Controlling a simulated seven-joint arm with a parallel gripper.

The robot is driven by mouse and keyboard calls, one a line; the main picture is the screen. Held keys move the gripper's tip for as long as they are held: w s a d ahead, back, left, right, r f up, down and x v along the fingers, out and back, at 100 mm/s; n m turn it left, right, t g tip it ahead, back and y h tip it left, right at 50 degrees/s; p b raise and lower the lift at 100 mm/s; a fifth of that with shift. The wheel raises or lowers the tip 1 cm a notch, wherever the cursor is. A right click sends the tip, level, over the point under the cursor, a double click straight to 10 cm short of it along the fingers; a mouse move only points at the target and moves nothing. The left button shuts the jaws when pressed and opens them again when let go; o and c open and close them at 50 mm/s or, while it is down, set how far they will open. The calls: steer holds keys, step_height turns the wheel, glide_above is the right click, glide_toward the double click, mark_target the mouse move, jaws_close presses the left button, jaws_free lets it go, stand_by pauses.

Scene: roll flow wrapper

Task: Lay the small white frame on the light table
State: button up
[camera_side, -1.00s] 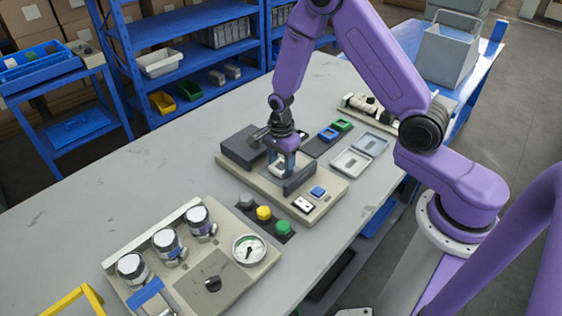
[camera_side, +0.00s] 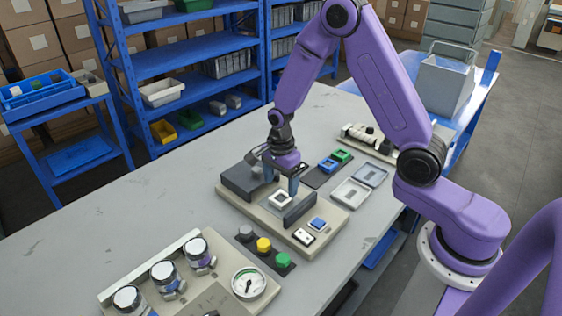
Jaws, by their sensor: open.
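The small white frame (camera_side: 280,199) lies flat on the beige base (camera_side: 235,199), between a dark grey block and a low dark wall. It has a dark outline and a paler middle. I cannot make out a separate light table surface beneath it. My gripper (camera_side: 281,186) is open and empty, fingers pointing down just above and behind the white frame. The fingers look clear of it, though the small gap is hard to judge.
The dark block (camera_side: 245,180) and low wall (camera_side: 300,207) flank the spot. Light grey trays (camera_side: 350,192) stand right.

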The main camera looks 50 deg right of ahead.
mark_target(281, 199)
steer(key=s+a+r+n, duration=0.2)
steer(key=s+r+n, duration=0.15)
steer(key=r, duration=0.25)
steer(key=s+a+r+n, duration=0.2)
steer(key=r+n, duration=0.3)
steer(key=s+r+n, duration=0.2)
steer(key=s+n, duration=0.9)
steer(key=s+d+r+n, duration=0.1)
steer(key=s+r+n, duration=0.2)
steer(key=s+n, duration=0.8)
steer(key=shift+s, duration=0.4)
steer(key=shift+d, duration=0.1)
